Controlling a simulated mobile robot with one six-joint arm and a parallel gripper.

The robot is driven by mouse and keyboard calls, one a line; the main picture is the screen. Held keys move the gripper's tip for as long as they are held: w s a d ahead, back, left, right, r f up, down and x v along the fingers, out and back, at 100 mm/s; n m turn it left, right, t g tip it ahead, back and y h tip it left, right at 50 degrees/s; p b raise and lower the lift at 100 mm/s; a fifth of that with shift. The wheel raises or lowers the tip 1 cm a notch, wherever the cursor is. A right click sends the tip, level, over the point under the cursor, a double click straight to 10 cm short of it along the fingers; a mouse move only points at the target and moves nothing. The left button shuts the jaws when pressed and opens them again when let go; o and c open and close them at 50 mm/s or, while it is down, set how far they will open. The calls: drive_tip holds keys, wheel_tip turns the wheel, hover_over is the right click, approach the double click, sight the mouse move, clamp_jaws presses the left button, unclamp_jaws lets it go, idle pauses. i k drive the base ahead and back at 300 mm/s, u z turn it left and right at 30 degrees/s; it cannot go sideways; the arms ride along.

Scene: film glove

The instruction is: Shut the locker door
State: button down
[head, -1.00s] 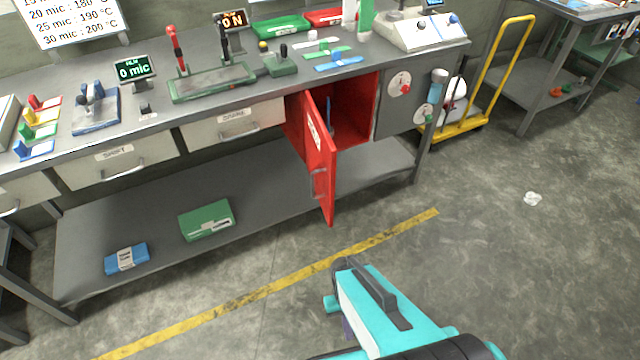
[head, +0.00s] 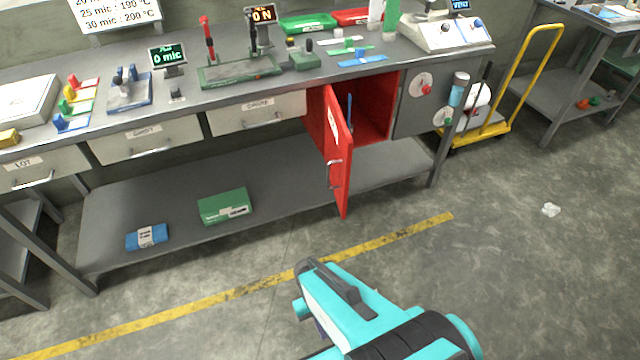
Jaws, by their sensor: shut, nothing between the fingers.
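The red locker door (head: 338,165) hangs open under the workbench, swung out toward me, with a metal handle (head: 335,173) on its face. The red locker (head: 373,112) shows its inside to the right of the door, and a blue item stands in it. My gripper (head: 306,267), at the dark end of the teal arm, is shut and empty. It is in front of the bench, below and slightly left of the door in the picture, apart from it. Its fingertips are hard to make out.
The grey workbench (head: 190,107) carries tools and displays. Its lower shelf (head: 170,190) holds a green box (head: 223,206) and a blue pack (head: 147,237). A yellow trolley (head: 535,75) stands right.

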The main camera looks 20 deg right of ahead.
sight(338, 142)
drive_tip(key=u, duration=0.75)
drive_tip(key=k, duration=1.05)
drive_tip(key=u, duration=0.75)
drive_tip(key=i, duration=1)
drive_tip(key=u, duration=0.05)
